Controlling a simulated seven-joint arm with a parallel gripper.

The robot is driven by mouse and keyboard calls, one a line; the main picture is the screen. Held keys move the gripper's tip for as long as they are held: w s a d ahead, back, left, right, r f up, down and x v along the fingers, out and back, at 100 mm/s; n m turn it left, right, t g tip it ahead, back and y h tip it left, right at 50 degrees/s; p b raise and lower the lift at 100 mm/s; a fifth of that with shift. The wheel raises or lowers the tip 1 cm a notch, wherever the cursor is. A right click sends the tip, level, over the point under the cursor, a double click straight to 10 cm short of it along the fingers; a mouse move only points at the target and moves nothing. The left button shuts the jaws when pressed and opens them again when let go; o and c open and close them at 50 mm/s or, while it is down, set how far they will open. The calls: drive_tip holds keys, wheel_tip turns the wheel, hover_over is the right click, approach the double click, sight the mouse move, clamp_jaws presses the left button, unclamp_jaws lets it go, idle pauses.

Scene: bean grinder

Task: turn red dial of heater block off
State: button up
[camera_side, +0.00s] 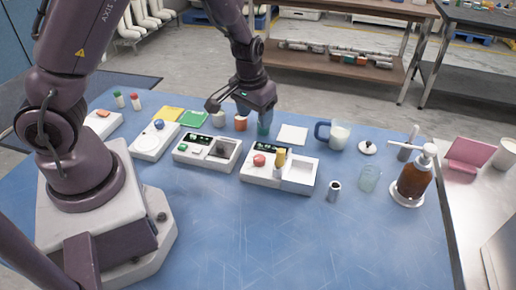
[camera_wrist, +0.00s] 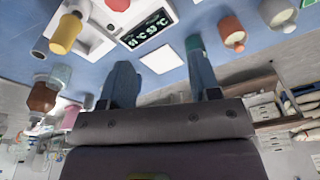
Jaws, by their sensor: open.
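The heater block (camera_side: 252,179) is a white unit on the blue table, with a red dial (camera_side: 259,160), a dark display (camera_side: 261,148) and a square recess at its right. A yellow-topped cylinder (camera_side: 281,160) stands at the block, beside the dial. In the wrist view the red dial (camera_wrist: 118,4) is cut by the top edge, near the lit display (camera_wrist: 147,30). My gripper (camera_wrist: 160,58) is open with nothing visible between its fingers. In the side view my gripper (camera_side: 262,112) is above and behind the block, apart from the dial; its fingertips are hard to make out.
A second white unit (camera_side: 207,160) with a green button stands left of the block. Orange (camera_side: 240,124) and green (camera_side: 263,129) cups are close to my gripper. The front table is clear.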

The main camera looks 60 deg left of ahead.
sight(260, 158)
wheel_tip(260, 158, up, 3)
drive_tip(key=w+d+n+g+h, duration=0.2)
drive_tip(key=w+n+g+h, duration=0.1)
drive_tip(key=g, duration=0.2)
drive_tip(key=x, duration=1.2)
drive_tip(key=shift+s+d+f, duration=0.1)
drive_tip(key=shift+s, duration=0.15)
drive_tip(key=c, duration=0.9)
